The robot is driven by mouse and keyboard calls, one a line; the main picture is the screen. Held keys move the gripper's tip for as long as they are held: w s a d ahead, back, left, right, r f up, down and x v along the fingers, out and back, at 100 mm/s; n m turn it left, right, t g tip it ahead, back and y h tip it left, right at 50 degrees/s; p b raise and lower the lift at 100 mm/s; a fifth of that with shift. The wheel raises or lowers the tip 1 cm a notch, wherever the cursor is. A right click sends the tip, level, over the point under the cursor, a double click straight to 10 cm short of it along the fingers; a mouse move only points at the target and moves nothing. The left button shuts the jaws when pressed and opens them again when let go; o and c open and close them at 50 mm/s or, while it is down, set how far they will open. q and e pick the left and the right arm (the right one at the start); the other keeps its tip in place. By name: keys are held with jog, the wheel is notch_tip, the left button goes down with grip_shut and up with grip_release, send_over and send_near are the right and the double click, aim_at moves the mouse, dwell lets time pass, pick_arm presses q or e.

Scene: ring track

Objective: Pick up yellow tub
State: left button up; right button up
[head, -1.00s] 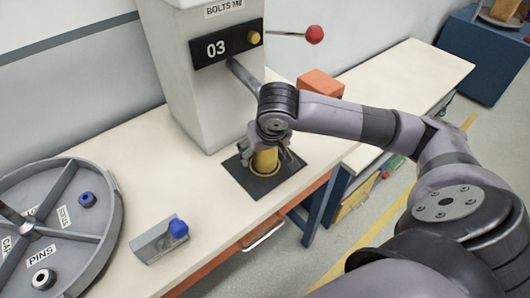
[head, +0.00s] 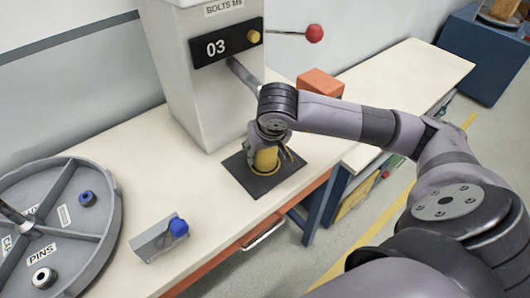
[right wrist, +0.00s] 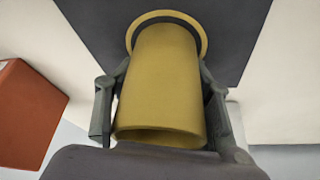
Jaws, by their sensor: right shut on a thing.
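The yellow tub (head: 266,160) stands upright on a dark square mat (head: 257,185) under the spout of the grey dispenser. My right gripper (head: 268,158) comes down over it from above and is shut on its sides. My left gripper is not in view.
The dispenser (head: 195,100), marked 03, has a lever with a red knob (head: 314,34). An orange box (head: 320,83) lies behind my arm. A round divided tray (head: 110,215) and a small grey holder with a blue knob (head: 158,240) are at left on the bench.

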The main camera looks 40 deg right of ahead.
jog(key=c, duration=0.3)
jog(key=shift+r, duration=0.1)
